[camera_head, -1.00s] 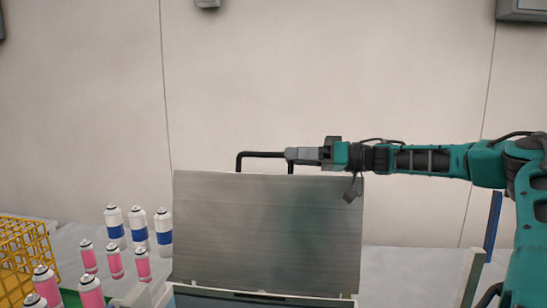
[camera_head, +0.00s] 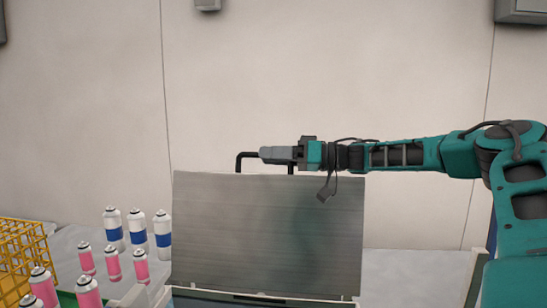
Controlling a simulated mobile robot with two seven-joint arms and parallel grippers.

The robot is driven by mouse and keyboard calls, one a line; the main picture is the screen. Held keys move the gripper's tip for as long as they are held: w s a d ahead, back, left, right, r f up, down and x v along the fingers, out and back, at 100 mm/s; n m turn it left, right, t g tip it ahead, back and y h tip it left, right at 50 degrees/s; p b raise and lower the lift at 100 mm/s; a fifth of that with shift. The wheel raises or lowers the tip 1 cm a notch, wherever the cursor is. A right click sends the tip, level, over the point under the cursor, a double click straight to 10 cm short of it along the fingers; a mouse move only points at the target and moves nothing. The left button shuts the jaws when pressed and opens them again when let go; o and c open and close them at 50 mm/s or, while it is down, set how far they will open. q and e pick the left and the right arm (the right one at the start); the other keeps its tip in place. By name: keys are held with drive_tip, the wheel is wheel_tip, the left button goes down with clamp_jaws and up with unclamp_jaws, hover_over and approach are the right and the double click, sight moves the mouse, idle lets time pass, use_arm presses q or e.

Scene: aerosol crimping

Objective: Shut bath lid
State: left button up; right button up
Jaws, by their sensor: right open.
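A black bar handle (camera_head: 240,162) rises from the lid's top edge. My right gripper (camera_head: 264,154) reaches in from the right, level with the handle's top bar. Its jaws are open and overlap the handle's bar in the picture; whether they touch it I cannot tell. My left gripper is not in view.
White cans with blue bands (camera_head: 137,229) and several pink cans (camera_head: 113,265) stand left of the bath. A yellow wire basket (camera_head: 22,258) is at the far left. A plain wall (camera_head: 300,70) rises behind.

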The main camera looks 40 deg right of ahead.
drive_tip(key=shift+c, duration=0.3)
clamp_jaws()
idle(0.3)
